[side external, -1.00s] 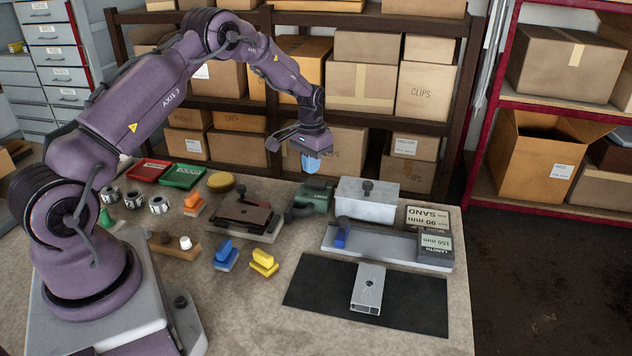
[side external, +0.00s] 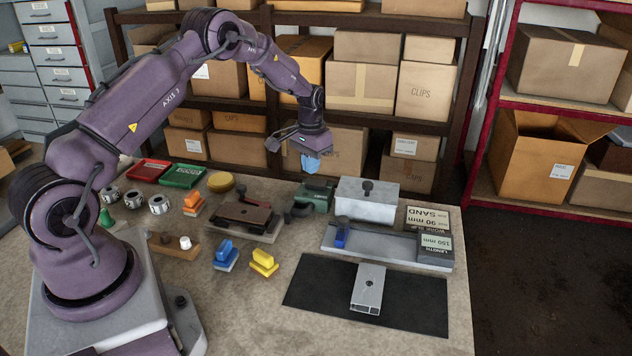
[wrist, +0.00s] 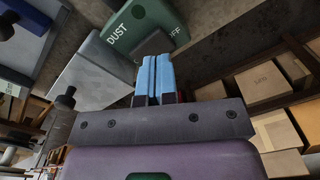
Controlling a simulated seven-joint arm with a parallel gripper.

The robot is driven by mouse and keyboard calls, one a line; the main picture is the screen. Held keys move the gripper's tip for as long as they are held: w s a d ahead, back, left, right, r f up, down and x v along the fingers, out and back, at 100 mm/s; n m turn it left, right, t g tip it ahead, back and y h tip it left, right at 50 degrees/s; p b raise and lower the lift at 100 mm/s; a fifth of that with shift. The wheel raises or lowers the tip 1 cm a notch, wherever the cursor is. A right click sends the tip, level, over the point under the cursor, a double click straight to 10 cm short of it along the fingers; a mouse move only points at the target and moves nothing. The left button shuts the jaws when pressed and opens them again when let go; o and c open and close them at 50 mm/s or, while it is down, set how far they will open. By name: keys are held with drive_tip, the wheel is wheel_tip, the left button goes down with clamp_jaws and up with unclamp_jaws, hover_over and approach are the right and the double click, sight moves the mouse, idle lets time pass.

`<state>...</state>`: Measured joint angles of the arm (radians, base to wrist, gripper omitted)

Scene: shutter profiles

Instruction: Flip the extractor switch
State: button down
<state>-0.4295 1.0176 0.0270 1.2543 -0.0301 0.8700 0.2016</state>
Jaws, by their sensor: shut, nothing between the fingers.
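The extractor switch is a green box (side external: 318,193) at the back of the bench, left of a light grey box. The wrist view shows its green face (wrist: 146,22) with white lettering, "DUST" and a partly hidden "FF". A dark grey part (wrist: 152,45) on it, perhaps the rocker, is partly hidden behind my fingertips. My gripper (side external: 310,163) has blue fingers and hangs above the green box in the side view, with a gap between. In the wrist view its fingers (wrist: 155,66) are together and empty, pointing at the switch.
The light grey box with a black knob (side external: 366,199) stands right of the switch. A brown clamp-like fixture (side external: 243,213) is left of it. A grey length stop plate (side external: 385,246) lies in front. Shelves with cardboard boxes (side external: 342,147) stand close behind the bench.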

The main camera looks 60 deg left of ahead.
sight(311, 181)
drive_tip(key=shift+f, duration=1.55)
idle(1.0)
drive_tip(key=shift+r, duration=3.5)
drive_tip(key=shift+s+d+f+g, duration=0.2)
drive_tip(key=shift+s+d+f, duration=0.15)
drive_tip(key=shift+s, duration=0.2)
drive_tip(key=shift+s+d+f+g, duration=0.2)
drive_tip(key=shift+s+f, duration=0.1)
drive_tip(key=shift+s, duration=0.25)
drive_tip(key=s+d+r+m+t, duration=0.3)
drive_tip(key=s+d+r+t, duration=0.3)
drive_tip(key=s+d+r, duration=1.5)
drive_tip(key=s+r, duration=0.3)
drive_tip(key=shift+s+r, duration=0.2)
drive_tip(key=shift+s, duration=0.2)
